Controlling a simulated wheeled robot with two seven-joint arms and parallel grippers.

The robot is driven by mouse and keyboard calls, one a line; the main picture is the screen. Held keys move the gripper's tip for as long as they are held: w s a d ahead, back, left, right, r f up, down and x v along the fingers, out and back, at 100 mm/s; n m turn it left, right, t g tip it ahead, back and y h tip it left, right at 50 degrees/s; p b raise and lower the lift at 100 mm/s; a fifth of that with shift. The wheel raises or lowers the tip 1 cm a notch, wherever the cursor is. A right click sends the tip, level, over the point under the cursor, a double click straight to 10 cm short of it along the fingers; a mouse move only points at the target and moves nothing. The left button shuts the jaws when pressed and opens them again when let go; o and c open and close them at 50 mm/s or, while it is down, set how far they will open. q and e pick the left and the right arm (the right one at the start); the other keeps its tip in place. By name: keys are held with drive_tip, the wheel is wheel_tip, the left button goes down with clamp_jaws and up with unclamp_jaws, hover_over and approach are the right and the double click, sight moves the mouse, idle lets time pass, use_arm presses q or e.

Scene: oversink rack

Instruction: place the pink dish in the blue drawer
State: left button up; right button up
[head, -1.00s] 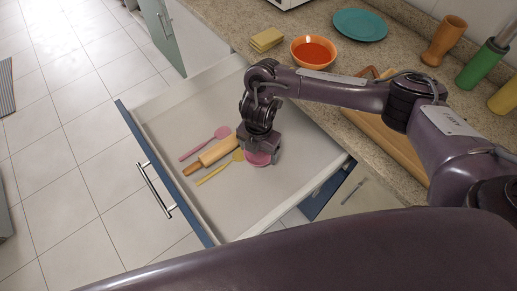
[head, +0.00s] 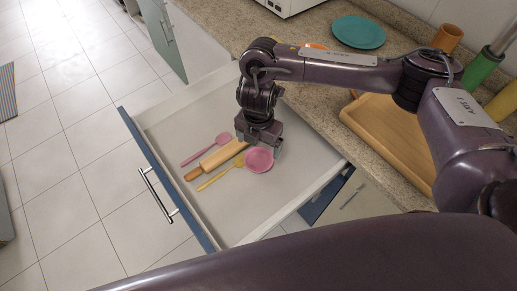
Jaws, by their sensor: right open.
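The pink dish (head: 260,160) lies in the open blue drawer (head: 222,209), on the drawer floor near the right end of the utensils. My right gripper (head: 260,147) is over the drawer, just above and behind the dish, with its jaws open. The dish shows mostly clear of the fingers; whether a finger still touches its far edge I cannot tell. My left gripper is not in view.
In the drawer lie a pink spoon (head: 206,149), a rolling pin (head: 217,158) and a yellow spatula (head: 222,172). On the counter are a wooden tray (head: 388,130), a teal plate (head: 358,32) and green (head: 483,66) and brown (head: 447,38) containers. The drawer's front right floor is clear.

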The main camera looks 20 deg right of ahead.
drive_tip(key=shift+r, duration=2.25)
drive_tip(key=shift+s, duration=0.1)
